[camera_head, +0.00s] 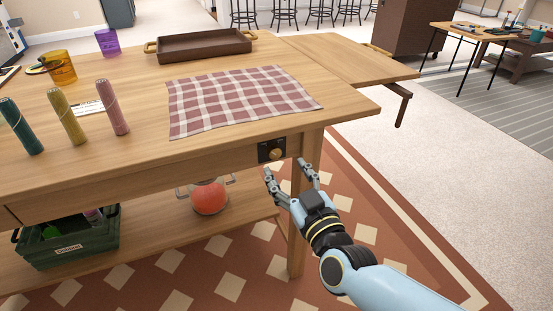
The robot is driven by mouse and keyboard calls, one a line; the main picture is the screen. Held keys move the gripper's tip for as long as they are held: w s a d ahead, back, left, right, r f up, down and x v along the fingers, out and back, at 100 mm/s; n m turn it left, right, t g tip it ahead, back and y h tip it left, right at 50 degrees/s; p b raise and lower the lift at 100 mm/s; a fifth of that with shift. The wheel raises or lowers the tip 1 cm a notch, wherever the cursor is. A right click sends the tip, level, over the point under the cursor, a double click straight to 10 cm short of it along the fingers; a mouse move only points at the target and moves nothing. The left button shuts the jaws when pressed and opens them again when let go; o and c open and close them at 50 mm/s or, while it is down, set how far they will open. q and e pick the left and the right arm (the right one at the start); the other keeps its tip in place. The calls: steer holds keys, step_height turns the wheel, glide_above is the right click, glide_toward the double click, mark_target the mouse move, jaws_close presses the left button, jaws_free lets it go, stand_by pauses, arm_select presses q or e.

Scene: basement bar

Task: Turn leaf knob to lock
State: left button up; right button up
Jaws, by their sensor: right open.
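The leaf knob (276,155) is a small round wooden knob on a dark plate (264,147), set in the front apron of the wooden table near its right leg. The raised table leaf (350,60) extends at the table's far right. My right gripper (290,170) is open and empty, just below and in front of the knob, its fingertips pointing up toward it. I cannot tell whether the fingertips touch the knob. My left gripper is out of view.
A checked cloth (240,98) lies on the tabletop (145,140), with a brown tray (204,46) behind it. Several rolled tubes stand at left, near orange and purple cups. The lower shelf (160,255) holds a green crate (68,248) and a red round object (209,198).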

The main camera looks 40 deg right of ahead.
mark_target(276, 155)
steer(key=x, duration=0.4)
steer(key=shift+w+d+f, duration=0.1)
steer(key=shift+w, duration=0.25)
steer(key=shift+w+d+b, duration=0.2)
steer(key=shift+w+b, duration=0.15)
steer(key=shift+w, duration=0.25)
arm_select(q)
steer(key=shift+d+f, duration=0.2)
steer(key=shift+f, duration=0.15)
arm_select(e)
jaws_close()
